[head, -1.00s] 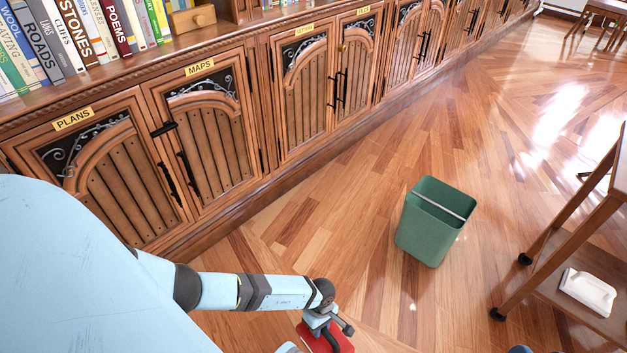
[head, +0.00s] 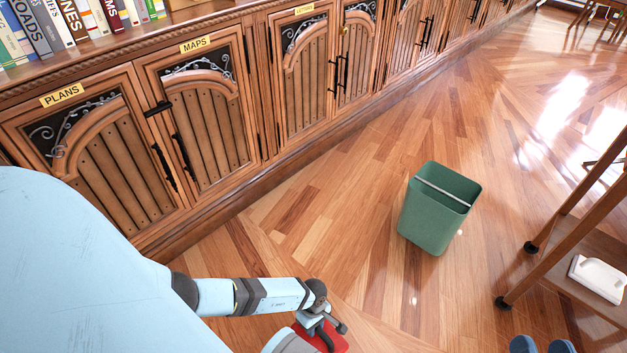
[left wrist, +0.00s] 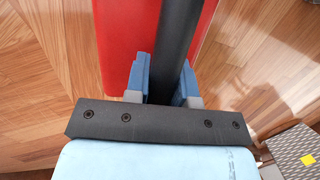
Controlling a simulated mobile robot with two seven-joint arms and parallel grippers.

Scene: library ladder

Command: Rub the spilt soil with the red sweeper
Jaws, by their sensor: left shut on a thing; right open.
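The red sweeper (head: 304,336) shows at the bottom of the head view, partly hidden by my left arm and cut off by the frame edge. My left gripper (head: 324,328) is shut on its dark handle. In the left wrist view the blue fingers of my left gripper (left wrist: 163,82) close on the dark handle (left wrist: 175,35), with the red body of the sweeper (left wrist: 128,35) beyond, above the wooden floor. The two blue fingertips of my right gripper (head: 542,346) stand apart, empty, at the bottom right of the head view. I see no spilt soil in either view.
A green bin (head: 436,215) stands upright on the floor. A wheeled wooden cart (head: 570,268) with a white object (head: 598,278) on its lower shelf stands at the right. Cabinets (head: 205,120) line the left. A patterned box (left wrist: 296,150) is at the wrist view's corner.

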